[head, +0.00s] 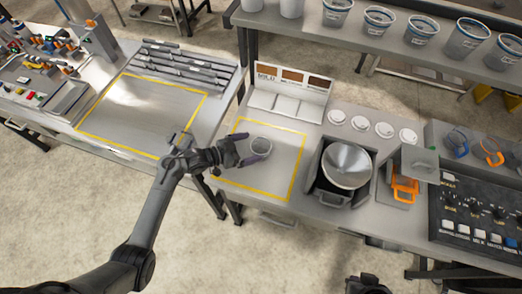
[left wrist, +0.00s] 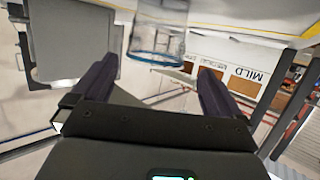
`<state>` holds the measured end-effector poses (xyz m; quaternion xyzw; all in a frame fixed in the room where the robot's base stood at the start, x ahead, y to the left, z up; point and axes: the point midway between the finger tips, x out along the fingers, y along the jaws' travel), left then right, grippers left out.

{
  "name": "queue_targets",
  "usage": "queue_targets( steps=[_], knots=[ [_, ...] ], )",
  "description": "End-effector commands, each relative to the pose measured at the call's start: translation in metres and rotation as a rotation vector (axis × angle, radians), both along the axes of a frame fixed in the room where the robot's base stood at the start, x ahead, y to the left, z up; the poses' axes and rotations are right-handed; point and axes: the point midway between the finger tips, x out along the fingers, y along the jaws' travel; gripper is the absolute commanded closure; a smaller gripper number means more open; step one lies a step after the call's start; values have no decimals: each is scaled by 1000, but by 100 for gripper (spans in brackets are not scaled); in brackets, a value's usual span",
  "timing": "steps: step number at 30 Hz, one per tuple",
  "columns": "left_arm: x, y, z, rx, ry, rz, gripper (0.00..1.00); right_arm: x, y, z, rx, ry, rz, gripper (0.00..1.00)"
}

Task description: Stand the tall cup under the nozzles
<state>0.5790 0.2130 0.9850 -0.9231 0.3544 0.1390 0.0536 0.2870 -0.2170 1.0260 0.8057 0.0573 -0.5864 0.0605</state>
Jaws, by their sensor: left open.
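A clear cup with a blue band (head: 261,147) stands inside the yellow-outlined square on the middle counter. My left gripper (head: 240,153) is open beside it on the left, with its fingers pointing at the cup. In the left wrist view the cup (left wrist: 160,32) is just beyond the open fingertips (left wrist: 152,76), roughly between them, and nothing is held. My right gripper (head: 368,284) only partly shows at the bottom edge, and its jaws cannot be made out. I cannot identify the nozzles in these views.
Several similar cups (head: 378,20) stand on the shelf behind. A menu stand marked MILD (head: 290,92) is behind the square. A metal bowl (head: 346,165), lids (head: 360,124) and a control panel (head: 478,215) are to the right. A second yellow-outlined area (head: 150,105) at left is clear.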

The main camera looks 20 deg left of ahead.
Motion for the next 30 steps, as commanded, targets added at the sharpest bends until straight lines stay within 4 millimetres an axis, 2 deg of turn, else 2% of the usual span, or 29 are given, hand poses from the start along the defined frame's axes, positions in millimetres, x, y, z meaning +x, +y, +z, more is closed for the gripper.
queue_targets(
  steps=[12, 22, 30],
  knots=[
    [28, -34, -12, -2, 1, 1, 0, 0, 0, 3, 0, -1, 0, 100],
    [32, -37, -14, 1, 1, 1, 0, 0, -2, 3, -7, -1, 5, 100],
    [32, -37, -14, 2, 1, 1, 40, 0, -2, 3, -8, -1, 6, 100]
  ],
)
